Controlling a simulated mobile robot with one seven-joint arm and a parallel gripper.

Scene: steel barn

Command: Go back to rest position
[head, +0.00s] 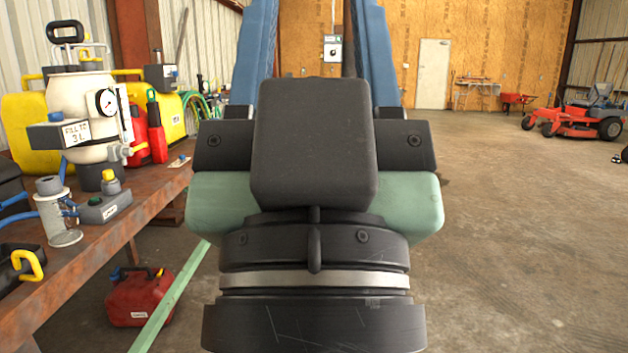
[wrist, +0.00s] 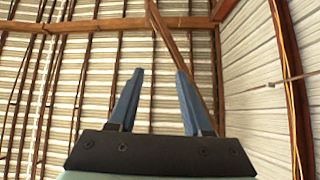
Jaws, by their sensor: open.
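My gripper (wrist: 158,75) shows in the wrist view with its two blue fingers apart and nothing between them. It points up toward the ribbed metal roof. In the head view my gripper (head: 312,40) stands upright in the middle of the picture, close to the camera, its fingers running off the top edge. My wrist's dark housing hides much of the middle of the scene. My gripper is clear of the bench at the left and touches nothing that I can see.
A rusty workbench (head: 150,190) at the left carries a white pressure tank (head: 80,95), yellow containers and small devices. A red fuel can (head: 140,297) sits on the floor by it. A red mower (head: 590,115) stands far right. The concrete floor (head: 510,220) at right is clear.

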